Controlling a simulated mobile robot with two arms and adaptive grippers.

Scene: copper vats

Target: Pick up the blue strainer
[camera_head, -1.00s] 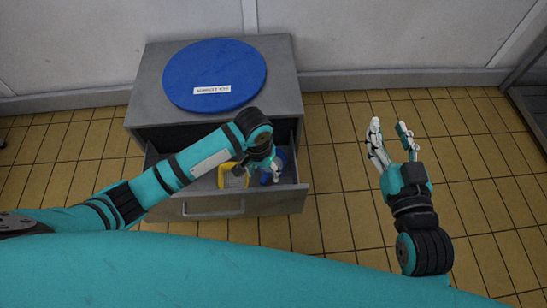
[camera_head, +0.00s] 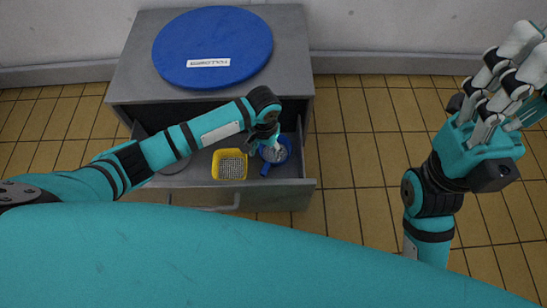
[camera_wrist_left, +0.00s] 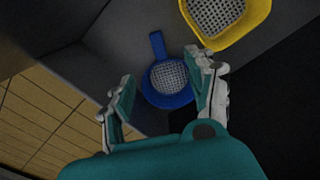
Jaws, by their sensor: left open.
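The blue strainer (camera_head: 284,147) lies in the open drawer, near its right side, with its handle toward the drawer front. My left gripper (camera_head: 268,151) is open above it and hides part of its bowl. In the left wrist view, the blue strainer (camera_wrist_left: 170,82) shows a round mesh bowl and short handle. The fingers of my left gripper (camera_wrist_left: 163,80) spread to either side of the bowl. I cannot tell whether they touch it. My right gripper (camera_head: 508,85) is raised at the right, open and empty, away from the drawer.
A yellow square strainer (camera_head: 229,178) lies left of the blue one in the drawer (camera_head: 300,186). A grey round item (camera_head: 174,164) lies farther left. A large blue disc (camera_head: 212,40) lies on the grey cabinet (camera_head: 292,50). The tiled floor (camera_head: 360,150) right of the drawer is clear.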

